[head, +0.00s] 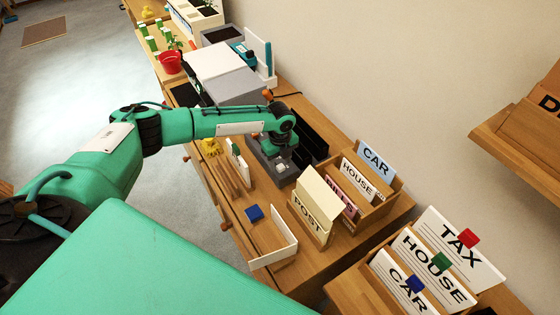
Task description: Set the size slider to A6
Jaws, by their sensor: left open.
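My left arm reaches in from the left, and its gripper (282,157) points down over a grey desk device (272,170) on the wooden desk. The gripper is open; its fingertips are small and partly hidden by the wrist. A small light patch shows on the device's top just below the gripper. I cannot tell whether it is the size slider, and no A6 mark can be read. I cannot tell whether the fingers touch anything. My right gripper is not in view.
Behind the device stands a black holder (310,143). To its right are a POST box (315,208) and a wooden file box (376,208) with labelled cards. A grey-and-white machine (222,74) stands farther back. Bare desk shows near the blue block.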

